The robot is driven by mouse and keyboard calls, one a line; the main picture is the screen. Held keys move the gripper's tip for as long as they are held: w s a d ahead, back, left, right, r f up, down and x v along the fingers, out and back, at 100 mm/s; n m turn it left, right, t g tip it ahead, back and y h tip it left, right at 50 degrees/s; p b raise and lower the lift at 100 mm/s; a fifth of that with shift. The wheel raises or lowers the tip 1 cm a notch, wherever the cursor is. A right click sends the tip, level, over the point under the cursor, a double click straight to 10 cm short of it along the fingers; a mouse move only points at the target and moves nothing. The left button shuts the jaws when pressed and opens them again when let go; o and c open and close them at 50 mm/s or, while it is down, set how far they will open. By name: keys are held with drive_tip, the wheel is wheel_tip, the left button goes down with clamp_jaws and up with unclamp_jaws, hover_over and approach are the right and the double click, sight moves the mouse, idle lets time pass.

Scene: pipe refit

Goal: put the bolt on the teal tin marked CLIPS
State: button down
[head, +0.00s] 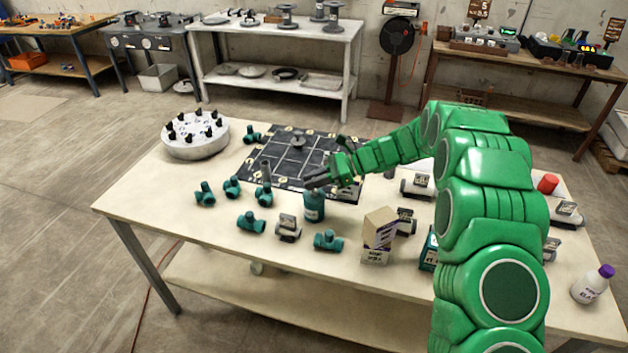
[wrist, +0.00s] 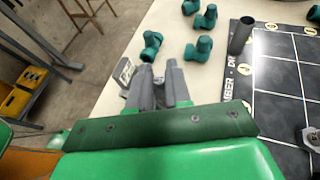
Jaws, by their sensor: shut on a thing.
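I cannot tell whether the held thing touches the tin.
Several teal pipe fittings (head: 251,222) and a labelled grey fitting (head: 288,229) lie close around the tin. A black gridded mat (head: 270,170) lies behind. A cardboard box (head: 379,230) stands to the right, a white bottle (head: 591,285) at far right, a round white rack (head: 196,145) at back left.

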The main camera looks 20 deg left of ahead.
drive_tip(key=shift+f, duration=0.15)
drive_tip(key=c, duration=1.1)
unclamp_jaws()
drive_tip(key=shift+o, duration=0.2)
drive_tip(key=shift+r, duration=0.2)
drive_tip(key=v, duration=1.2)
drive_tip(key=shift+r, duration=0.1)
